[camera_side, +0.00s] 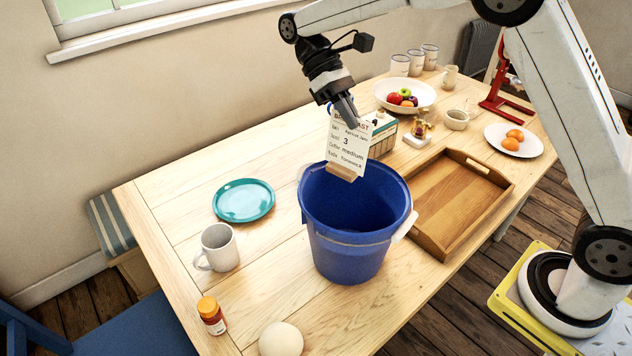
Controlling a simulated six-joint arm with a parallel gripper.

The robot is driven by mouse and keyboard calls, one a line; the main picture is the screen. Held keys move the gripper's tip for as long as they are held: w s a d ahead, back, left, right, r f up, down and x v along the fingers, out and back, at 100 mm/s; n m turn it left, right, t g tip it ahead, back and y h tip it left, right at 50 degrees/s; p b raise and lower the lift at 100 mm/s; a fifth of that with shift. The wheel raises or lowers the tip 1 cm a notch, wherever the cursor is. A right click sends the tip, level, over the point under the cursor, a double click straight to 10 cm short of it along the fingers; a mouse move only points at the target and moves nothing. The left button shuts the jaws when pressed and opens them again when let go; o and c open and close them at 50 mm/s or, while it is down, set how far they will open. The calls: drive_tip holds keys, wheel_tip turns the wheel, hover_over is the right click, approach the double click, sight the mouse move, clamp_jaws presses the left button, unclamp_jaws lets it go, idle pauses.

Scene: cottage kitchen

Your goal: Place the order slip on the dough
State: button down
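The order slip (347,145) is a white printed card with a wooden strip along its lower edge. It is upright, slightly tilted, in front of the bucket's far rim in the picture. My gripper (347,114) points down and appears shut on the slip's upper part; the fingertips partly cover its heading. The dough (281,340) is a pale, smooth ball on the table at the bottom of the picture, well to the lower left of my gripper. Nothing is on top of it.
A tall blue bucket (345,250) stands between my gripper and the dough. An orange-capped bottle (212,316), white mug (218,247) and teal plate (243,200) are at left. A wooden tray (434,241) is right of the bucket. Table (275,285) is bare between bucket and dough.

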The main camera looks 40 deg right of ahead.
drive_tip(key=s+a+r+m+t+y, duration=0.2)
drive_tip(key=s+a+m+t+y, duration=0.15)
drive_tip(key=a+m, duration=0.4)
drive_tip(key=s+a+r+m+t+y, duration=0.1)
drive_tip(key=s+a+m+t+y, duration=0.25)
drive_tip(key=a+m, duration=0.4)
drive_tip(key=s+a+r+m+t+y, duration=0.2)
drive_tip(key=s+a+m+t, duration=0.3)
drive_tip(key=a, duration=0.5)
wheel_tip(320, 180, down, 18)
drive_tip(key=g, duration=0.1)
drive_tip(key=shift+w+f+m, duration=0.2)
drive_tip(key=shift+f+m, duration=0.05)
drive_tip(key=shift+m, duration=0.05)
drive_tip(key=shift+f, duration=2.2)
drive_tip(key=shift+f, duration=1.75)
drive_tip(key=shift+f, duration=0.1)
